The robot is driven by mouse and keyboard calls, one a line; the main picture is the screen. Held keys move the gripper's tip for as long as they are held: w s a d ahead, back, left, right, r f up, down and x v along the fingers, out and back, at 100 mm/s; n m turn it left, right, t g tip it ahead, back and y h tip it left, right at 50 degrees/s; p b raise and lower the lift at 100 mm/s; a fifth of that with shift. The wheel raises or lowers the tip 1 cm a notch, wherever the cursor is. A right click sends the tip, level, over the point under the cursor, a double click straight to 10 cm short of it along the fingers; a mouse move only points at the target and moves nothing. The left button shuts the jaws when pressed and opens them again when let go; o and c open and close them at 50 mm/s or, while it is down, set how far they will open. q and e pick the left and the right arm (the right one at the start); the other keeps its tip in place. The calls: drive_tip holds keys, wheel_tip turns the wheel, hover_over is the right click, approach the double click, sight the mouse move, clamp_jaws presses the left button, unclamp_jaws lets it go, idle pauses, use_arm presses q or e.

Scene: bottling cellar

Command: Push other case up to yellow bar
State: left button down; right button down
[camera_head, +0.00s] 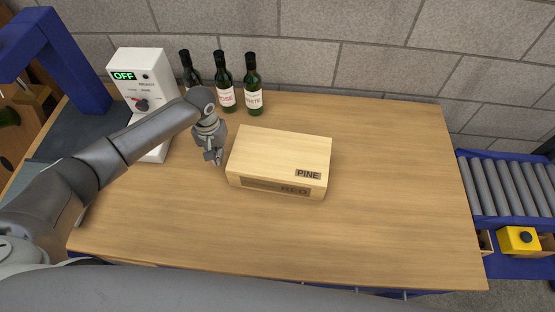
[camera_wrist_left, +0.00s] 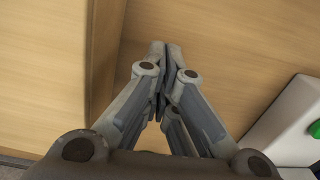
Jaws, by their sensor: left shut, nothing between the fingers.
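A pale wooden case (camera_head: 280,150) marked PINE and RED lies flat near the middle of the wooden table. My left gripper (camera_head: 216,159) is just left of the case, low by the tabletop. Its fingers are shut and empty, and its fingertips show together in the left wrist view (camera_wrist_left: 161,50). A narrow gap seems to lie between the fingers and the case; I cannot tell contact for certain. I see no yellow bar. My right gripper is out of view.
Several dark green bottles (camera_head: 253,86) stand behind the case. A white machine (camera_head: 148,75) showing OFF stands at the back left. The table (camera_head: 400,190) is clear right of the case. A roller conveyor (camera_head: 508,187) and a yellow box with a dark knob (camera_head: 512,244) are beyond its right edge.

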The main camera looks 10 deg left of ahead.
sight(236, 152)
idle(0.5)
use_arm(q)
drive_tip(key=shift+w+d+p, duration=0.1)
drive_tip(key=shift+d+p, duration=0.85)
drive_tip(key=shift+d, duration=1.2)
drive_tip(key=shift+w+d, duration=0.1)
drive_tip(key=shift+d, duration=0.85)
drive_tip(key=shift+a+p, duration=0.15)
drive_tip(key=shift+p, duration=0.2)
